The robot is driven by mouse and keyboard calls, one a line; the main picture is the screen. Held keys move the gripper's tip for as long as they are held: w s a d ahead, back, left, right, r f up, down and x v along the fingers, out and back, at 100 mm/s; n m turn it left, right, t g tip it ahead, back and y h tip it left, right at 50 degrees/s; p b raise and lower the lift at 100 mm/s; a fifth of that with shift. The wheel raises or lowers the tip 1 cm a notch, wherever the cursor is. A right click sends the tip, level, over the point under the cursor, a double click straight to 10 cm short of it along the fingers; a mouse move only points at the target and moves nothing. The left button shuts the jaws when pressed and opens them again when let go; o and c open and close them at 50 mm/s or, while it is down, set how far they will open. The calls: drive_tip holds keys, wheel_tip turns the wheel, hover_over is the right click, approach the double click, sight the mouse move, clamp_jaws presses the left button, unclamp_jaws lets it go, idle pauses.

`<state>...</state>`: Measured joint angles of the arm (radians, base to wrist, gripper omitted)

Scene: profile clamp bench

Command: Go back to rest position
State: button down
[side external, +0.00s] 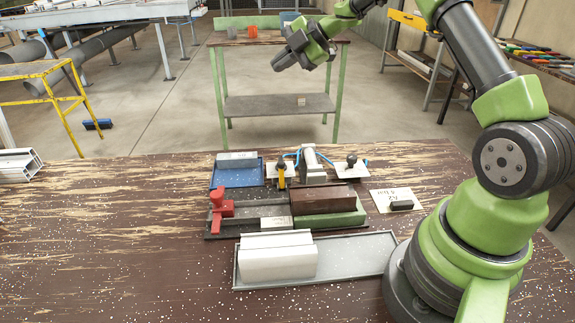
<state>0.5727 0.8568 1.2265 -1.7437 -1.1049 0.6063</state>
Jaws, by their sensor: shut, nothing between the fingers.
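My gripper (281,62) is at the end of my green and grey arm, raised well above the bench and pointing left and down. It is shut, with nothing held, and touches nothing. Its fingertips are small and dark in this view. Below it on the bench, a brown block (323,199) lies in the clamp fixture (240,217), on a green base at the right end. A red clamp part (220,207) stands at the fixture's left end. A white profile (277,258) lies in the left part of a grey tray (357,258) in front.
A blue tray (222,178) holding a grey piece stands behind the fixture. A white upright device (313,164) and a yellow-handled tool (282,176) are beside it. A dark block on a labelled card (398,200) lies right. The bench's left side (110,235) is mostly clear.

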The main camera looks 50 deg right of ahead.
wheel_tip(320, 180, up, 12)
drive_tip(key=w+a+m+t+h, duration=0.1)
drive_tip(key=a+m+t+h, duration=0.2)
drive_tip(key=m+t, duration=0.2)
drive_tip(key=s+a+r+m+t+h, duration=0.1)
drive_tip(key=s+a+r+m+h, duration=0.1)
drive_tip(key=s+r+m+h, duration=0.5)
drive_tip(key=s+a+f+m+g+y, duration=0.2)
drive_tip(key=s+a+f+m, duration=0.1)
drive_tip(key=s, duration=0.5)
drive_tip(key=s+a+f+m+g+y, duration=0.2)
drive_tip(key=s+a+f+m+g, duration=0.1)
drive_tip(key=s, duration=0.5)
drive_tip(key=s+a+f+m+g+y, duration=0.2)
drive_tip(key=s+a+f+m, duration=0.2)
drive_tip(key=s+a, duration=0.2)
drive_tip(key=shift+s+a+m+g, duration=0.15)
drive_tip(key=shift+s+m+g, duration=0.15)
drive_tip(key=shift+s, duration=0.95)
